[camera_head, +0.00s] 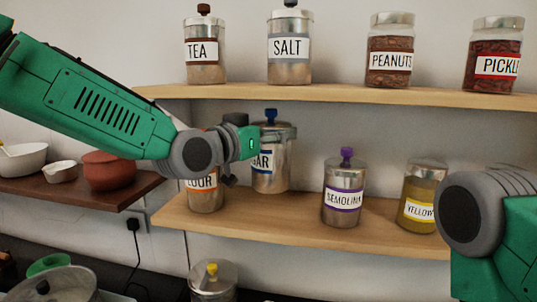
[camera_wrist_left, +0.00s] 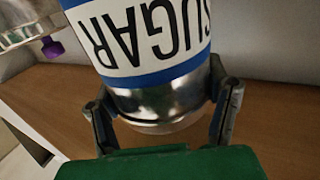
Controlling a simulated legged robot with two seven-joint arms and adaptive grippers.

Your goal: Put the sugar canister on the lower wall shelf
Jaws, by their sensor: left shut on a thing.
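The sugar canister (camera_head: 271,172) is a silver metal cylinder with a blue knob and a blue-edged SUGAR label. It is upright at the lower wall shelf (camera_head: 290,222), near the wall, behind and right of the flour canister (camera_head: 205,198). I cannot tell whether its base touches the board. My left gripper (camera_head: 272,134) is shut around its upper part, just under the lid. In the left wrist view, the sugar canister (camera_wrist_left: 150,40) shows upside down between the two fingers of my left gripper (camera_wrist_left: 163,100). My right arm shows at the right edge; its gripper is out of view.
The semolina canister (camera_head: 344,203) and a yellow-filled jar (camera_head: 424,190) stand right on the lower shelf, with bare board between sugar and semolina. The upper shelf (camera_head: 340,94) holds several containers above. A dark side shelf (camera_head: 80,191) with bowls is at left.

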